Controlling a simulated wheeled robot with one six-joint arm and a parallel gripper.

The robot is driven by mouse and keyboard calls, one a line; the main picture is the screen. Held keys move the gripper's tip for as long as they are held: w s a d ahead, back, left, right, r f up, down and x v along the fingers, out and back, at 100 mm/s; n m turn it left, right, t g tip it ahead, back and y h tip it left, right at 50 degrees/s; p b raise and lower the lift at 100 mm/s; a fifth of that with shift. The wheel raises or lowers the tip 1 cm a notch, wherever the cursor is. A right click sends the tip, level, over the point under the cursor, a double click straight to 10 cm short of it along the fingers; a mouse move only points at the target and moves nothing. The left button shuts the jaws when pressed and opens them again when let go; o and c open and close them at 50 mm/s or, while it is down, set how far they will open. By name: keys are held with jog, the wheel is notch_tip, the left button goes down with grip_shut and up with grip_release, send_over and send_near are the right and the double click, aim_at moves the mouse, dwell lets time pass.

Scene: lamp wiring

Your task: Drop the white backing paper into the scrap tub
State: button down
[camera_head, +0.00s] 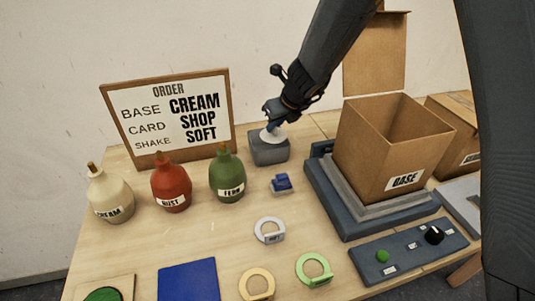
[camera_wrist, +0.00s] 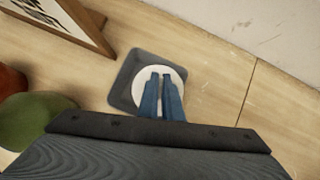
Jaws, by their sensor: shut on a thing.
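The white backing paper (camera_head: 273,137) is a round white disc at the tips of my gripper (camera_head: 271,118). My gripper is shut on it, with its blue fingers pointing down. The paper is directly over the tub's top. In the wrist view the paper (camera_wrist: 143,82) lies within the outline of the tub (camera_wrist: 121,94), between my gripper fingers (camera_wrist: 160,76) and the tub. The gap between paper and tub is hard to judge, and the tub's inside is mostly hidden.
The order board (camera_head: 170,112) stands behind the cream, red and green bottles (camera_head: 227,176), left of the tub. A cardboard box (camera_head: 385,150) sits on a grey platform to the right. A small blue piece (camera_head: 281,184) and several rings (camera_head: 269,230) lie in front.

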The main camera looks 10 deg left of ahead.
jog(key=shift+f, duration=0.35)
jog(key=c, duration=1.9)
grip_release()
jog(key=shift+o, duration=0.2)
jog(key=shift+r, duration=0.1)
jog(key=p+v, duration=0.1)
jog(key=v, duration=0.6)
jog(key=shift+s+d+r+p, duration=0.15)
jog(key=shift+r+p, duration=0.15)
